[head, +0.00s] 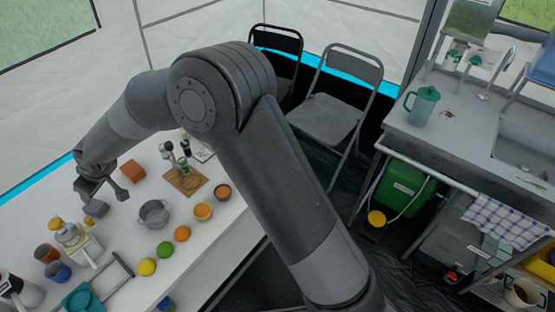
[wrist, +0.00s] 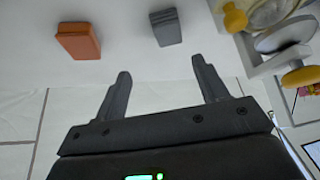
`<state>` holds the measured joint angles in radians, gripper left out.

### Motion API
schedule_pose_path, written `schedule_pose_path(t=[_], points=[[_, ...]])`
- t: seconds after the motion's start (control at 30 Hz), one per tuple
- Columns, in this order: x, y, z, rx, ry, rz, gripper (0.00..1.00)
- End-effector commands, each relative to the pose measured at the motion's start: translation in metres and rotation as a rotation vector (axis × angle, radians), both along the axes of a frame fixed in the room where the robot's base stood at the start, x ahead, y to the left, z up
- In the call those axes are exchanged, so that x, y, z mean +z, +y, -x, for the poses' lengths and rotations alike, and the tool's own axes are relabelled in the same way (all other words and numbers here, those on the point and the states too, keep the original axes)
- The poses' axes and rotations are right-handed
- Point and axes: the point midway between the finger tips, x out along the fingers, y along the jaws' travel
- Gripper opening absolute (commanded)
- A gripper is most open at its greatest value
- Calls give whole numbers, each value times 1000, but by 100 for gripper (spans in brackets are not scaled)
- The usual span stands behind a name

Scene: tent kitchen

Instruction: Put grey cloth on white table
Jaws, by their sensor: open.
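A small grey folded block, which looks like the grey cloth (head: 96,208), lies on the white table (head: 215,249) at the left of the head view. It also shows at the top of the wrist view (wrist: 166,27), apart from the fingers. My gripper (head: 103,196) is open and empty above the table, close to the grey cloth. In the wrist view its two fingers (wrist: 160,68) stand wide apart with nothing between them.
An orange block (head: 132,171) lies near the gripper. A metal pot (head: 153,213), a wooden board (head: 186,181), fruit, bowls and cups stand around on the table. A blue-and-white checked cloth (head: 505,222) hangs at the right counter. Folding chairs (head: 325,118) stand behind.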

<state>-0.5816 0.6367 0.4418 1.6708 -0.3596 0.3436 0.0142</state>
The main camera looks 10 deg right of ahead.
Motion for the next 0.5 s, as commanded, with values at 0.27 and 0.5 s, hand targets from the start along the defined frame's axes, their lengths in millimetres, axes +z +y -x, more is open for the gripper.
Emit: schedule_pose_path(t=[0.27,0.5], points=[[78,-123,-39,-188,-58,77,66],[139,-251,-42,-400,-79,136,66]])
